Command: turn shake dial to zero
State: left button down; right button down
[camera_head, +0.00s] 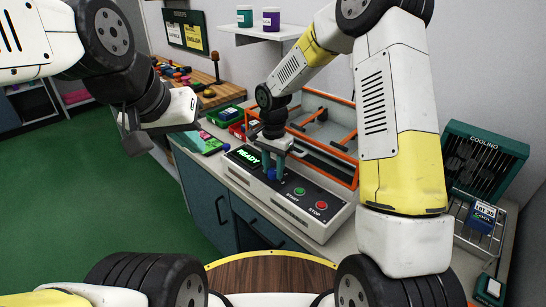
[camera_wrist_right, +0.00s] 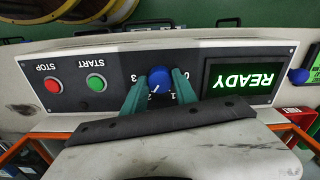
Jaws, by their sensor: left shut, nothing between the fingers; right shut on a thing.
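The blue shake dial (camera_head: 271,174) sits on the sloped front panel of the shaker, left of the START button. In the right wrist view the dial (camera_wrist_right: 159,79) appears upside down, with marks 0, 1 and 3 visible around it. Its white pointer line slants to the picture's lower left, between 1 and 3; the mark there is hidden by a finger. My right gripper (camera_wrist_right: 158,92) is shut on the dial, one green finger on each side. It also shows in the head view (camera_head: 274,160). My left gripper (camera_head: 134,138) is shut and empty, raised at left, far from the dial.
The panel has a lit READY display (camera_head: 246,154), a green START button (camera_head: 299,191) and a red STOP button (camera_head: 321,205). The orange-framed shaker tray (camera_head: 325,127) is behind. A cooling rack (camera_head: 480,160) with a blue box (camera_head: 482,217) stands right. Green floor at left is clear.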

jog(key=n, duration=0.3)
jog(key=shift+n, duration=2.3)
jog(key=c, duration=1)
grip_release()
jog(key=shift+o, duration=0.2)
jog(key=shift+d, duration=0.1)
